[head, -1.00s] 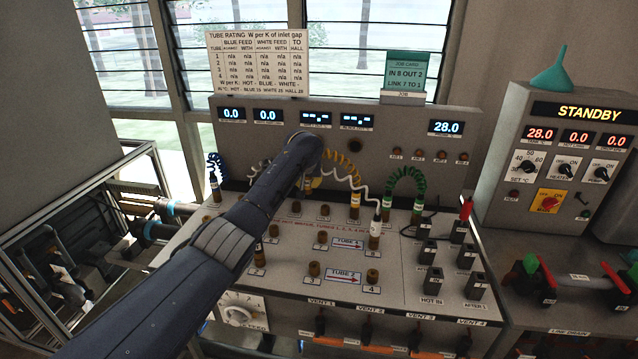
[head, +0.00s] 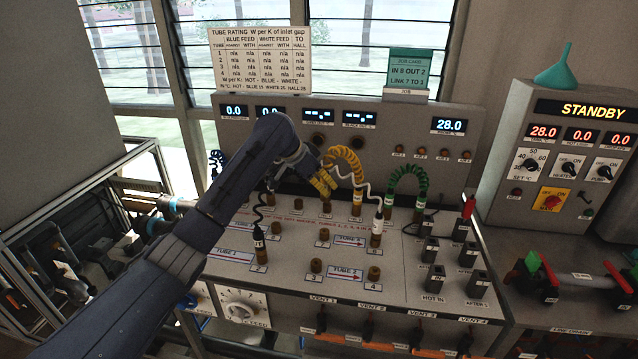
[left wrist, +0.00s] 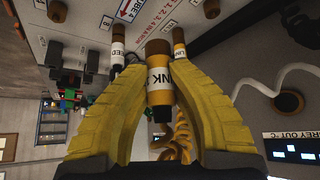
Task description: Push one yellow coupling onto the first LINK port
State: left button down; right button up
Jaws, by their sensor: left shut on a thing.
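My left gripper (head: 322,184) has its yellow fingers shut on a yellow-banded coupling with a white LINK label (left wrist: 160,77), best seen in the left wrist view. A brown port (left wrist: 158,48) lines up with its end, at or against it; I cannot tell how far it is pushed on. The yellow coiled hose (head: 346,156) arches from the gripper to the other yellow coupling (head: 357,201), which sits upright on a port to the right. That coupling also shows in the left wrist view (left wrist: 179,47). My right gripper is not in view.
A white hose ends in a coupling (head: 377,228) to the right. A black hose ends in a coupling (head: 259,238) to the left. A green hose (head: 408,176) arches further right. Several bare brown ports, such as one (head: 316,266) in front, stand on the panel.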

pick_arm(q)
jog(key=shift+f, duration=3.85)
jog(key=shift+f, duration=1.05)
jog(key=shift+f, duration=0.95)
jog(key=c, duration=1.2)
grip_release()
jog(key=shift+a+r, duration=0.1)
notch_tip(320, 180, up, 7)
jog(key=s+a, duration=0.1)
jog(key=shift+a+f, duration=0.2)
jog(key=shift+a, duration=0.2)
jog(key=shift+r, duration=0.1)
